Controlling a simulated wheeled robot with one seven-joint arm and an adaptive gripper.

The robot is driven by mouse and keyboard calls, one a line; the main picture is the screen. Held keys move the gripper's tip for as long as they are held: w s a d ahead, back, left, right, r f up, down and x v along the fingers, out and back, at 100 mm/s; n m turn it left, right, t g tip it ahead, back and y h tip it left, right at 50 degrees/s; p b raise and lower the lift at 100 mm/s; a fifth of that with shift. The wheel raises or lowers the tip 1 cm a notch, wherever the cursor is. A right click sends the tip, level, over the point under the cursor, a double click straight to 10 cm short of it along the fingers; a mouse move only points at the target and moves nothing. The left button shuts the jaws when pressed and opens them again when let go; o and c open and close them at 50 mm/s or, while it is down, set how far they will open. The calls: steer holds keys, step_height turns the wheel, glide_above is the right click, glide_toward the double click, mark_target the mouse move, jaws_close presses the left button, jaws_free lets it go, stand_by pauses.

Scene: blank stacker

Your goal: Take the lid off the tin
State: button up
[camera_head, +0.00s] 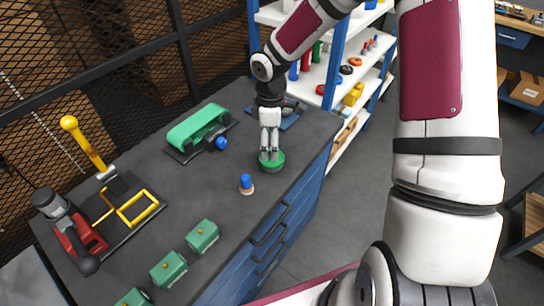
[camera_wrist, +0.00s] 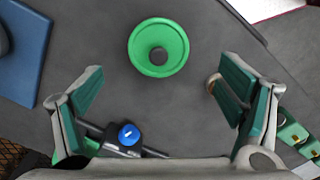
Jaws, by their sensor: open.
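The round tin (camera_head: 271,167) stands on the dark workbench, with a green lid (camera_head: 279,157) on it. In the wrist view the green lid (camera_wrist: 142,47) has a raised rim and a dark round knob (camera_wrist: 158,56) at its centre. My gripper (camera_head: 269,157) points down over the tin, and its fingers partly hide the lid in the head view. In the wrist view my gripper (camera_wrist: 163,85) is open, with its green-padded fingers wide apart and nothing between them. The lid lies ahead of the fingertips there. The exact height above the lid is hard to tell.
A blue peg (camera_head: 246,181) stands near the tin. A green belt device (camera_head: 197,125) with a blue knob is behind it to the left. Several green boxes (camera_head: 202,236) line the front edge. A yellow-handled press (camera_head: 85,144) and a red tool (camera_head: 75,236) stand at left.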

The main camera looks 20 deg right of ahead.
steer(key=shift+w+a+f+p, duration=0.15)
steer(key=shift+f+p, duration=0.25)
steer(key=shift+f, duration=2.1)
steer(key=c, duration=1.2)
